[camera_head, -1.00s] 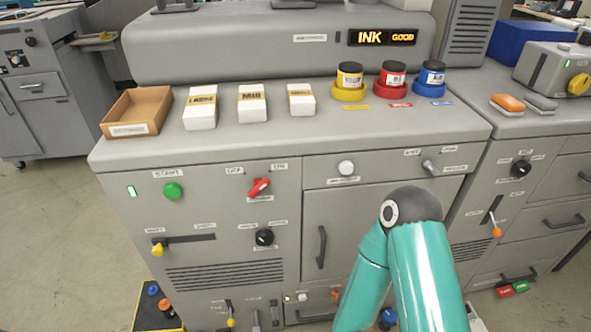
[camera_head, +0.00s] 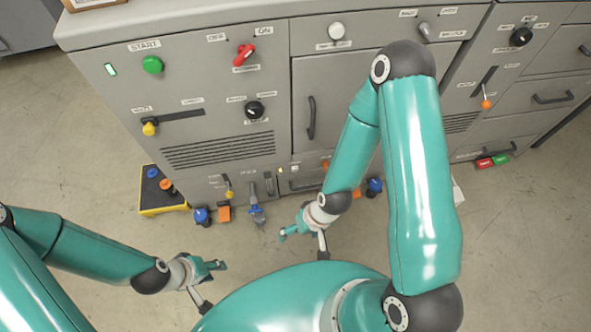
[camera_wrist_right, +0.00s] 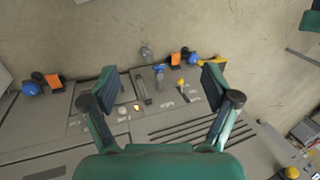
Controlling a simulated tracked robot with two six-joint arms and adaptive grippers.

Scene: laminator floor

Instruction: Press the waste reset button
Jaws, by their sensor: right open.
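In the head view, a small white button (camera_head: 295,168) sits low on the grey machine front, beside a small glowing light (camera_head: 281,170). In the right wrist view, the white button (camera_wrist_right: 124,112) and the lit lamp (camera_wrist_right: 137,107) show between my open fingers. I cannot read their labels. Another white button (camera_head: 337,31) is above the cabinet door. My right gripper (camera_head: 303,246) is open and empty, below and in front of the low panel, apart from it; its fingers also show in the wrist view (camera_wrist_right: 158,77). My left gripper (camera_head: 213,287) is open and empty over the floor.
Blue-handled valves (camera_head: 201,215) and an orange part (camera_head: 224,213) stick out at the machine's foot. A green start button (camera_head: 153,64) and a red switch (camera_head: 245,52) are higher up. Floor at left is clear.

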